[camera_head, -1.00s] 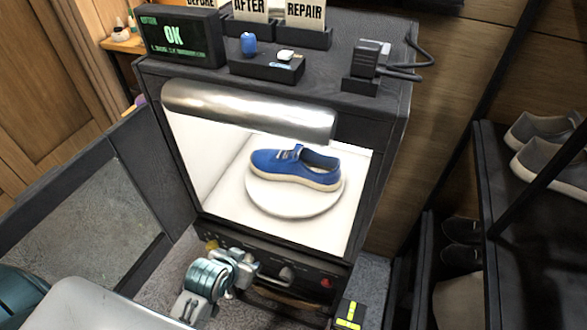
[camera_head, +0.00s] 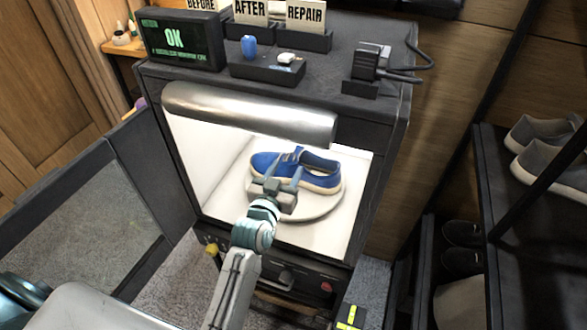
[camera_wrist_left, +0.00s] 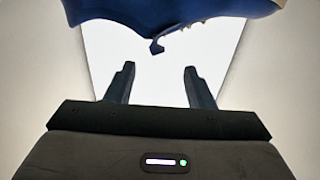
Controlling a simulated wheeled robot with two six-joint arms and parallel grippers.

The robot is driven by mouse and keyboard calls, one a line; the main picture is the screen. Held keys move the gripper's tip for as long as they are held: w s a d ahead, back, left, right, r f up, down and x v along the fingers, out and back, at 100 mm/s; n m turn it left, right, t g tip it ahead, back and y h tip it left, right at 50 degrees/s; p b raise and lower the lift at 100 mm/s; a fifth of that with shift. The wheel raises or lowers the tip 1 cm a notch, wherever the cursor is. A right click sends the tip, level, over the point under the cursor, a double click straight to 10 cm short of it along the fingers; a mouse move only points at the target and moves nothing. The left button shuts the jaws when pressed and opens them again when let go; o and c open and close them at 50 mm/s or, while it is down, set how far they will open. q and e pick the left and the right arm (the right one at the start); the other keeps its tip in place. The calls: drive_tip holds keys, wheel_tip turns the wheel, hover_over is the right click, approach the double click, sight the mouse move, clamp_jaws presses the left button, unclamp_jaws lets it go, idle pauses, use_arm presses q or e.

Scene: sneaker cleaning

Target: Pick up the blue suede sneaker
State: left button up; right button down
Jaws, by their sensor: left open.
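The blue suede sneaker (camera_head: 317,166), with a pale sole, rests on a round white turntable (camera_head: 318,211) inside a lit white box. My left gripper (camera_head: 285,172) reaches in at the front of the box, overlapping the near side of the sneaker in the head view. In the left wrist view its two fingers (camera_wrist_left: 159,68) are apart with nothing between them. The dark blue sneaker (camera_wrist_left: 170,14) fills the top of that view, beyond the fingertips, with a dark piece hanging down. My right gripper does not show.
A metal cylinder (camera_head: 250,114) crosses the box opening above the sneaker. A glass-paned door (camera_head: 85,235) stands open at the left. A display (camera_head: 180,40) and small trays sit on top. A rack (camera_head: 520,215) with other shoes is at the right.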

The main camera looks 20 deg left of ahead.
sight(296, 156)
use_arm(q)
drive_tip(key=w, duration=0.3)
drive_tip(key=shift+w+p, duration=0.3)
drive_tip(key=shift+w, duration=0.1)
drive_tip(key=w, duration=0.1)
drive_tip(key=w+p, duration=0.1)
drive_tip(key=w, duration=0.1)
drive_tip(key=w+p, duration=0.1)
drive_tip(key=shift+w+d+f, duration=0.15)
drive_tip(key=shift+w+d, duration=0.1)
drive_tip(key=shift+d, duration=0.05)
drive_tip(key=shift+w+f, duration=0.15)
drive_tip(key=shift+w, duration=0.35)
drive_tip(key=shift+s, duration=0.1)
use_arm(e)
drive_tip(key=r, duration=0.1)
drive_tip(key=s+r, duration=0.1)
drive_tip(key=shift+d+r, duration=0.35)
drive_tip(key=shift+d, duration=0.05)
use_arm(q)
drive_tip(key=c, duration=1)
clamp_jaws()
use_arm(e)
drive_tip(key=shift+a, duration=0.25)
